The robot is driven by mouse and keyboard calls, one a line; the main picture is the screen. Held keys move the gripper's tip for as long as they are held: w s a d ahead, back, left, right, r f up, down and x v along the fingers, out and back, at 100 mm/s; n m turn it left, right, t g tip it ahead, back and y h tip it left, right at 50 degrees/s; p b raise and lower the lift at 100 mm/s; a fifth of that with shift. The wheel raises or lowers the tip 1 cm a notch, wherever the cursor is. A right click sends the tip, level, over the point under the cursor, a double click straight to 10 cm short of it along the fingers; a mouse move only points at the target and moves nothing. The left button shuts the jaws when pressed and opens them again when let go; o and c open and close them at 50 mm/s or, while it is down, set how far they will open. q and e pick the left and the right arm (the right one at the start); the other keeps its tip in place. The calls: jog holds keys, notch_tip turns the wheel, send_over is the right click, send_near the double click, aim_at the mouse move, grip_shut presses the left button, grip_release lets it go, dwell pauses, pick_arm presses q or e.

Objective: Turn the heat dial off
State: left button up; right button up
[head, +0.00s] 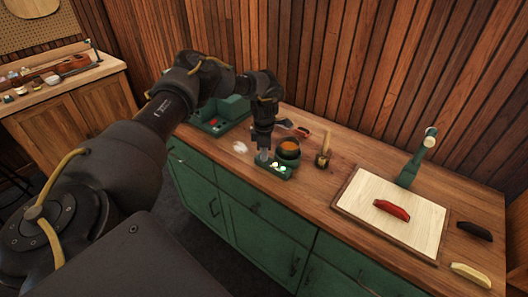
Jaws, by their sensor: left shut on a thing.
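A small green heater unit (286,175) stands on the wooden counter, with a dark pot (289,150) holding something amber on it. Small bright spots show on its front. My left gripper (263,158) points down at the left front part of the unit and is shut on the heat dial there. The dial is mostly hidden by the fingers, so its setting cannot be read. My right gripper is not in view.
A larger green device (219,117) stands behind on the left. A mallet-like tool (323,155) is right of the pot. Farther right are a pale board (370,225) with a red piece (391,209), and a green stand (412,170). The counter between is clear.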

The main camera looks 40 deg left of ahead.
pick_arm(q)
jog(key=n, duration=0.4)
jog(key=shift+p, duration=0.4)
jog(key=n, duration=0.5)
jog(key=shift+n, duration=0.4)
jog(key=n+p, duration=0.1)
jog(key=n, duration=0.3)
jog(key=shift+n, duration=0.3)
jog(key=shift+n+p, duration=0.4)
jog(key=shift+n, duration=2.1)
jog(key=o, duration=1)
